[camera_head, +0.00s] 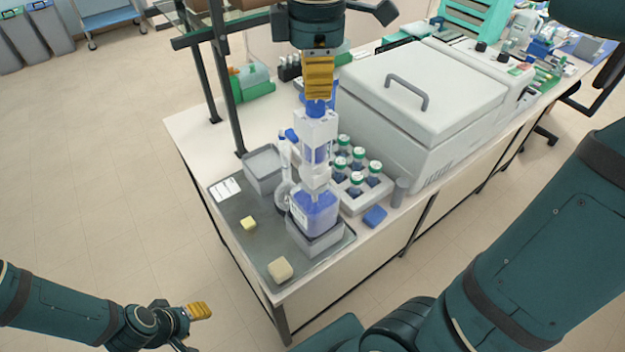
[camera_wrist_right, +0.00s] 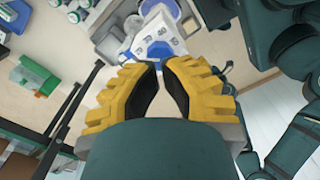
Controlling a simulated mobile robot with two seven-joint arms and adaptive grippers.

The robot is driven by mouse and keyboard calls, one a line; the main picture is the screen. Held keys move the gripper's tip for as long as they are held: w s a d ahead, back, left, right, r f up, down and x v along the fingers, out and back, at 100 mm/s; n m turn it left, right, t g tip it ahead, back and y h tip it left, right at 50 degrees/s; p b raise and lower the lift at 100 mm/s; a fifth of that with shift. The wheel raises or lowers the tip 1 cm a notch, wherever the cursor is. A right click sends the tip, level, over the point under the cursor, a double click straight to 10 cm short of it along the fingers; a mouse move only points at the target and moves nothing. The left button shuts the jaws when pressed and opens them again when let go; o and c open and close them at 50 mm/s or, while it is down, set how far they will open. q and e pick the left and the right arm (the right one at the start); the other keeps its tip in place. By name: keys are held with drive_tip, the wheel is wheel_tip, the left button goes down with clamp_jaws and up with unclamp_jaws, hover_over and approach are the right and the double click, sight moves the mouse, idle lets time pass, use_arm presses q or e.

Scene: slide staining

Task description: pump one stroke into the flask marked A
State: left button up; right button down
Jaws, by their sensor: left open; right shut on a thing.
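A bottle-top dispenser (camera_head: 315,152) with a white body and blue knob stands on a bottle of blue liquid (camera_head: 318,212). The bottle sits in a grey tray on the table. My right gripper (camera_head: 318,97) comes down from above and is shut on the dispenser's blue knob (camera_head: 316,108). In the right wrist view its yellow fingers (camera_wrist_right: 160,68) meet at the dispenser top (camera_wrist_right: 158,45). A clear glass flask (camera_head: 284,188) is partly hidden left of the bottle; I cannot read any letter on it. My left gripper (camera_head: 199,312) is open and empty, low at left, away from the table.
A rack of green-capped bottles (camera_head: 365,195) stands right of the dispenser, with a blue block (camera_head: 375,216) near it. A grey bin (camera_head: 264,166) and two yellowish blocks (camera_head: 280,270) (camera_head: 248,223) lie on the dark mat (camera_head: 232,215). A large white lidded machine (camera_head: 420,90) fills the back.

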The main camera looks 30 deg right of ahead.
sight(316, 104)
drive_tip(key=shift+f+b, duration=1.35)
drive_tip(key=shift+f, duration=0.85)
drive_tip(key=shift+r+p, duration=2.5)
drive_tip(key=shift+r, duration=0.1)
wheel_tip(316, 104, up, 5)
drive_tip(key=p, duration=0.4)
drive_tip(key=shift+p, duration=0.4)
